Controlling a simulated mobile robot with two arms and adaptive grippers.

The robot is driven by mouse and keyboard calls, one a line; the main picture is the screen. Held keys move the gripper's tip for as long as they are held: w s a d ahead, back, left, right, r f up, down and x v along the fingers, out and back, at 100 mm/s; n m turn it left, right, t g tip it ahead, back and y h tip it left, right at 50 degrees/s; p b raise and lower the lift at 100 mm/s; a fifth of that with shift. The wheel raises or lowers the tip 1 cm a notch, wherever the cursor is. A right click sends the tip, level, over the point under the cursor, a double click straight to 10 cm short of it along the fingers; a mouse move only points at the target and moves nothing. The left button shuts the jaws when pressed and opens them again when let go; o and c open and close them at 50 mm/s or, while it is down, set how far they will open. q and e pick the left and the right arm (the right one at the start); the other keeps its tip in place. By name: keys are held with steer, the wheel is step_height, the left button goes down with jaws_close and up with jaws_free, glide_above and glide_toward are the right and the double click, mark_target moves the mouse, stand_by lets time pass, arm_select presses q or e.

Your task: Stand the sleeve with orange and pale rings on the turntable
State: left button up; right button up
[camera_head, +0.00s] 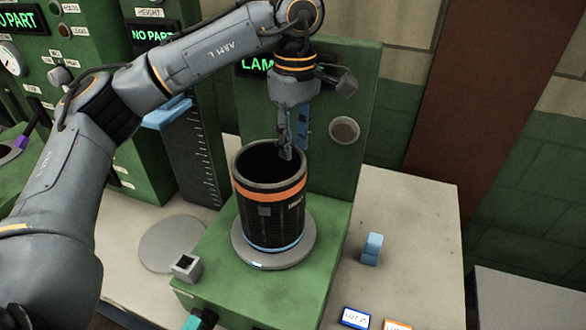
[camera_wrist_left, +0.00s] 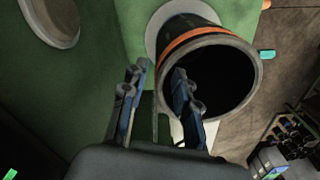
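The dark ribbed sleeve (camera_head: 268,218) has an orange ring near its top and a pale blue ring at its base. It stands upright on the round grey turntable (camera_head: 306,245) on the green machine. In the left wrist view the sleeve (camera_wrist_left: 212,38) shows its open mouth. My left gripper (camera_head: 288,155) points down at the sleeve's rear right rim. In the left wrist view its fingers (camera_wrist_left: 158,85) are apart, one overlapping the mouth and one outside the wall. Whether either touches the rim I cannot tell. My right gripper is not in view.
A green upright panel (camera_head: 340,95) with a lit sign stands behind the turntable. A small grey block (camera_head: 186,267) sits on the machine's left. A light blue block (camera_head: 372,248) and lot cards (camera_head: 355,318) lie on the pale table at right. A flat grey disc (camera_head: 170,245) lies at left.

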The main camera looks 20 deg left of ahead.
arm_select(q)
steer(key=shift+r, duration=1.8)
